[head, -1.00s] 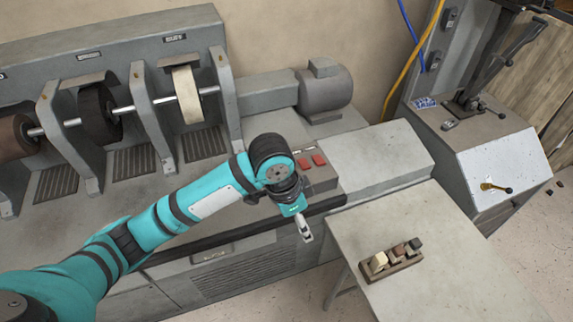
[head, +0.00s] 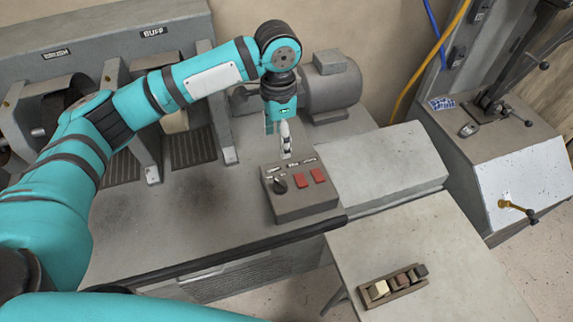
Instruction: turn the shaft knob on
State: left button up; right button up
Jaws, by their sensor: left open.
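The shaft knob (head: 280,186) is a small black rotary knob at the left of a grey control box (head: 305,210). The box sits on the grey finishing machine's top. Two red switches (head: 309,176) are to the right of the knob, with small labels behind them too small to read. My left gripper (head: 286,152) points down above the back of the box, apart from the knob, open and empty. The knob is in plain view; which way its pointer faces is hard to tell. My right gripper is not in view.
The machine's brush and buff wheels, partly hidden by my left arm, stand at the back left. A grey motor (head: 331,88) is behind the box. A side table (head: 440,260) at front right holds a small wooden tray (head: 393,287) of blocks. The flat grey cover (head: 385,160) is clear.

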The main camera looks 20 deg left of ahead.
pick_arm(q)
jog(key=p, duration=0.1)
send_near(280, 182)
notch_tip(280, 182, down, 10)
jog(key=shift+s+r+p, duration=0.15)
jog(key=shift+s+p, duration=0.05)
jog(key=shift+p, duration=0.6)
jog(key=shift+f, duration=0.3)
jog(key=c, duration=1.1)
jog(key=shift+c, duration=0.2)
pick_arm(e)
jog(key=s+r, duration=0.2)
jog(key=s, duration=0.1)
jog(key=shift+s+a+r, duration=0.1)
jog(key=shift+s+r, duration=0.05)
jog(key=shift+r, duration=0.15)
